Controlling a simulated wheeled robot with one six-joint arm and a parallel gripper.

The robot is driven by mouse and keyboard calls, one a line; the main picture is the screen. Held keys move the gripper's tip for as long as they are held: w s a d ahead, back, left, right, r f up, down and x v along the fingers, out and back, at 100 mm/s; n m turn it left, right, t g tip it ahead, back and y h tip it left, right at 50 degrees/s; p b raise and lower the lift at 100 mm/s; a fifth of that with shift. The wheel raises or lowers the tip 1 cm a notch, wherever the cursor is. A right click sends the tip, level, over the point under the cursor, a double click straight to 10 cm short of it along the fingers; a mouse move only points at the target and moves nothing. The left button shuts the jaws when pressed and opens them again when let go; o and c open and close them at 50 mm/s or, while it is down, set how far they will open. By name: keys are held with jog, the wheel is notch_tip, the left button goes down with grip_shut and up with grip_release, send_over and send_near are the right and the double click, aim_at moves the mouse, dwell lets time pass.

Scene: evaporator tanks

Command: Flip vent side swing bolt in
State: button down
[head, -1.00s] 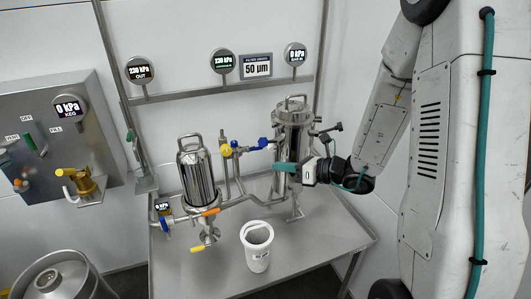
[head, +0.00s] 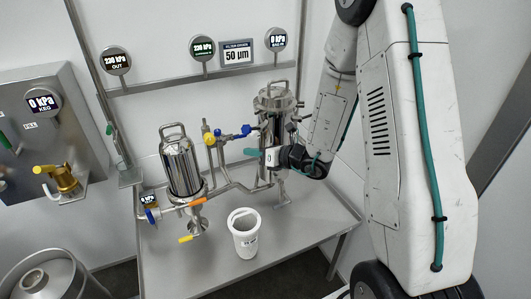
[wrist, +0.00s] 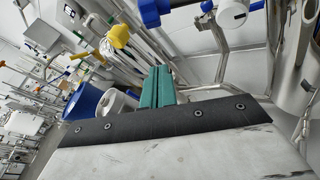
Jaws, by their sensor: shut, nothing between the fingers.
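The tall steel filter housing (head: 272,108) stands at the back right of the table in the head view, with a handled lid on top. Small dark knobs or bolt ends (head: 298,105) show at the right of its lid rim; I cannot tell which is the vent side swing bolt, and my arm covers part of that side. My gripper (head: 250,152) is in front of the housing's body, below the lid, with its teal fingers pointing left. In the wrist view the teal fingers (wrist: 158,84) are together and empty. The swing bolt is not clear there.
A shorter steel housing (head: 181,168) stands left on the table, with an orange handle (head: 197,202) and a yellow handle (head: 186,239). Yellow and blue valves (head: 240,131) sit between the housings. A white pitcher (head: 243,240) stands near the front. Gauges hang on a rail behind.

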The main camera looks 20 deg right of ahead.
aim_at(255, 129)
jog(key=w+r, duration=0.2)
jog(key=r, duration=0.1)
jog(key=shift+w, duration=0.4)
jog(key=shift+r, duration=0.1)
